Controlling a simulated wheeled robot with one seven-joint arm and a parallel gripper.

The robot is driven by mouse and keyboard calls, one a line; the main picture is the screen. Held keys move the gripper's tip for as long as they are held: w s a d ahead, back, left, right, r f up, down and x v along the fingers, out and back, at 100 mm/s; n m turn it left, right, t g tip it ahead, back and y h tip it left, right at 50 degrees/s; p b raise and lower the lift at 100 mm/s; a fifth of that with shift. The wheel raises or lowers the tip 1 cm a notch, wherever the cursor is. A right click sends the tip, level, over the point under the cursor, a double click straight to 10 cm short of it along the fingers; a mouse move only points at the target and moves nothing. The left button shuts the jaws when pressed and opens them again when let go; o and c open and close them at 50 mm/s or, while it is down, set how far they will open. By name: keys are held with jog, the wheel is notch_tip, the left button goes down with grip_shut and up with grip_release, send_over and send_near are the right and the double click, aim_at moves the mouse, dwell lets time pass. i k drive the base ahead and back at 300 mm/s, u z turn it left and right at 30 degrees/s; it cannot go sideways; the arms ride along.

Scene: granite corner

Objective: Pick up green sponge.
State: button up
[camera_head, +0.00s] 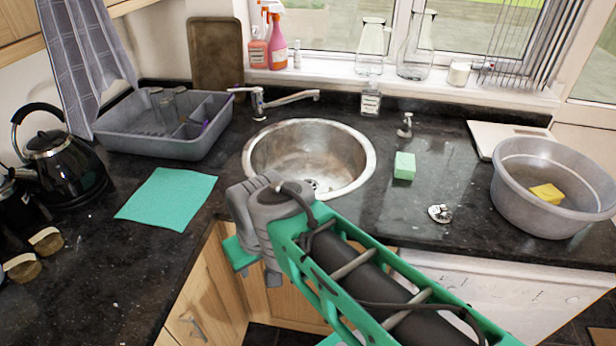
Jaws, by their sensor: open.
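The green sponge (404,166) is a small pale-green block. It stands on the dark granite counter just right of the round metal sink, with clear counter around it. My green and grey arm reaches in from the lower right, with a grey joint in front of the sink's lower left rim. I cannot make out my gripper's fingers in this view. Nothing covers the sponge.
The sink (310,150) is left of the sponge. A grey basin (545,205) with a yellow sponge (547,193) is at the right. A metal drain plug (440,213), small tap (405,125) and glass bottle (370,98) are nearby. A teal cloth (168,197) lies left.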

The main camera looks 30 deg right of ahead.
aim_at(404, 163)
jog(key=z, duration=1.7)
